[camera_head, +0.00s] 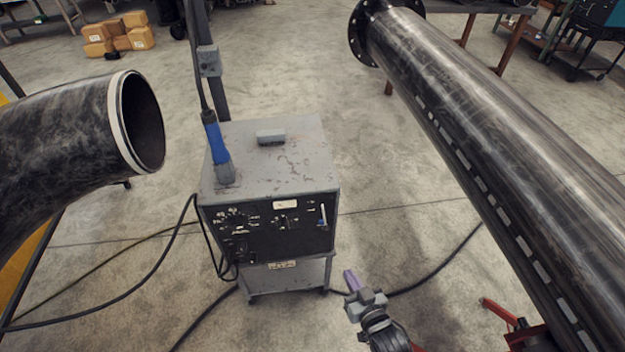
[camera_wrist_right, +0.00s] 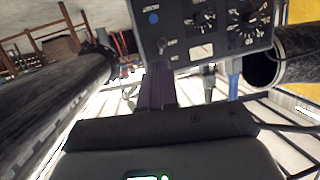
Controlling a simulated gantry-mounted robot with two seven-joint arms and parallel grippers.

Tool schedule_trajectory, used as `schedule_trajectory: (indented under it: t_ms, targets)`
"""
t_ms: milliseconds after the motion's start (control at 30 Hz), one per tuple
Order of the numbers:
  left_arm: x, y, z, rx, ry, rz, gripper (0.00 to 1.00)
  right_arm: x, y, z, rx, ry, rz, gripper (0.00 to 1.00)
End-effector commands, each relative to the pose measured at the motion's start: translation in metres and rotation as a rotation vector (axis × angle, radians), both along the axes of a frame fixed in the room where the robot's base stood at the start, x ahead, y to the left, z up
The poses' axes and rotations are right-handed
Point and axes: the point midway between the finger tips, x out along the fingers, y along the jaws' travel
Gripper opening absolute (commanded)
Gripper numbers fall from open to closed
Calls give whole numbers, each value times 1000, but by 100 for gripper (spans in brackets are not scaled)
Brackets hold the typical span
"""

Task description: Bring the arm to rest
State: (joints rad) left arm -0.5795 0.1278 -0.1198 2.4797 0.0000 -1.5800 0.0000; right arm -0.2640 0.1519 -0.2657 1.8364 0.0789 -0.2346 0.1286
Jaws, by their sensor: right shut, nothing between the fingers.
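My right gripper (camera_head: 350,279) is in the lower middle of the head view, in front of the welding machine and apart from it. Its purple fingers are together with nothing between them. In the right wrist view the shut fingers (camera_wrist_right: 157,88) point toward the control panel (camera_wrist_right: 205,30) of the machine. My left gripper is not in either view.
The grey welding machine (camera_head: 268,185) stands on a cart, with a blue-handled tool (camera_head: 216,145) on top. A long flanged pipe (camera_head: 490,110) runs along the right. A black pipe elbow (camera_head: 60,140) is at left. Cables (camera_head: 110,309) cross the floor.

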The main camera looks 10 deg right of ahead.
Motion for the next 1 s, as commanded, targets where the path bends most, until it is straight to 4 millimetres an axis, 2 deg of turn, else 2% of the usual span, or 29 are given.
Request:
schedule_trajectory:
  t_ms: [100, 167, 267, 600, 733, 900, 933, 1000]
  targets:
    - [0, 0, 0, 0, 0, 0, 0, -22, -3, -18, 5, 43, -10, 0]
    - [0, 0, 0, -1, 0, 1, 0, -35, -7, -12, 17, 46, -19, 0]
    - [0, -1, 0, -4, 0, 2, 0, -62, -16, -4, 10, 144, -38, 0]
    - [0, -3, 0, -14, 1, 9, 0, -156, -48, 22, -131, 626, -48, 0]
    - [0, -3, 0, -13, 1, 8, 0, -183, -55, 33, -183, 770, -37, 0]
    - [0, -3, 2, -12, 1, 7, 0, -225, -62, 28, -257, 992, -5, 0]
    - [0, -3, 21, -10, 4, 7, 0, -223, -62, 49, -253, 979, -7, 0]
    - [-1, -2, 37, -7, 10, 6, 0, -222, -62, 67, -251, 976, -8, 0]
